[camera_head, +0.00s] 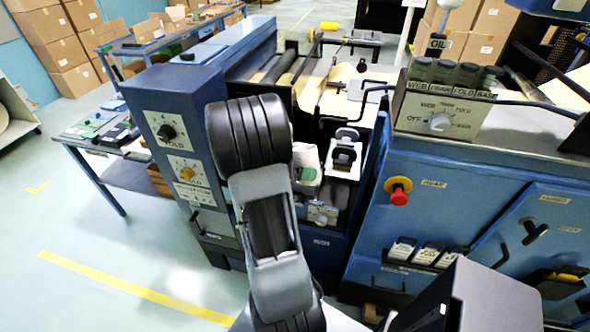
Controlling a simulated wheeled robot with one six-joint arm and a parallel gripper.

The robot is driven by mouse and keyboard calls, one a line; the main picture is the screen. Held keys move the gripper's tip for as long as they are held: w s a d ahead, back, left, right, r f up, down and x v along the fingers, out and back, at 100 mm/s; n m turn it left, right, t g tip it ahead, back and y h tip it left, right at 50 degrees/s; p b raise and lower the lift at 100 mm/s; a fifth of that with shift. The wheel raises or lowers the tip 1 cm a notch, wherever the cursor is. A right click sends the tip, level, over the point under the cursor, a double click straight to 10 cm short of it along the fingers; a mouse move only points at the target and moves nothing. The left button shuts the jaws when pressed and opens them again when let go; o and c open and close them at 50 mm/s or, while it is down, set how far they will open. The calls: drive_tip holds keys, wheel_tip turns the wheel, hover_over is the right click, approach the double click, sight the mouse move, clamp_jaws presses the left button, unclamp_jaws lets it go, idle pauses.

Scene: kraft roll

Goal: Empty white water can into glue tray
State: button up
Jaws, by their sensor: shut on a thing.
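My arm's grey and black links rise through the middle of the view and cover part of the blue machine. My gripper's fingertips are hidden behind these links, so its hold does not show. A whitish, box-like thing (307,163) shows just right of the arm, in the machine's open bay. It is partly covered by the arm and may be the white water can; I cannot tell whether my gripper touches it. I cannot make out the glue tray; it may be in the dark bay behind the arm.
A black-and-white fitting (345,153) stands in the bay. A blue cabinet (460,190) with a red knob (398,192) is at right. A side table (100,135) stands at left. The floor at lower left (110,250) is clear.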

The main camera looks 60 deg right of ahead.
sight(307, 159)
drive_tip(key=shift+m+t, duration=0.3)
drive_tip(key=shift+m, duration=0.1)
drive_tip(key=r+p, duration=0.1)
drive_tip(key=r, duration=0.1)
drive_tip(key=r+p, duration=0.1)
drive_tip(key=r, duration=0.1)
drive_tip(key=r+p, duration=0.2)
drive_tip(key=shift+s+a+r, duration=0.15)
drive_tip(key=shift+s+r, duration=0.1)
drive_tip(key=shift+r, duration=0.15)
drive_tip(key=shift+s+a+f+m+h+b, duration=0.15)
drive_tip(key=shift+f+m+h+b, duration=0.25)
drive_tip(key=shift+b, duration=0.55)
drive_tip(key=shift+s+a+r+m+t+b, duration=0.1)
drive_tip(key=shift+s+r+m+t+b, duration=0.1)
drive_tip(key=shift+m+t+b, duration=0.15)
drive_tip(key=shift+s+a+f+m+t+h+b, duration=0.1)
drive_tip(key=shift+s+f+m+t+h+b, duration=0.25)
drive_tip(key=shift+b, duration=0.9)
drive_tip(key=shift+w+r, duration=0.1)
drive_tip(key=shift+r, duration=0.05)
drive_tip(key=shift+m, duration=0.3)
wheel_tip(307, 159, up, 4)
drive_tip(key=p, duration=0.3)
drive_tip(key=shift+r+p, duration=0.1)
drive_tip(key=shift+p, duration=0.2)
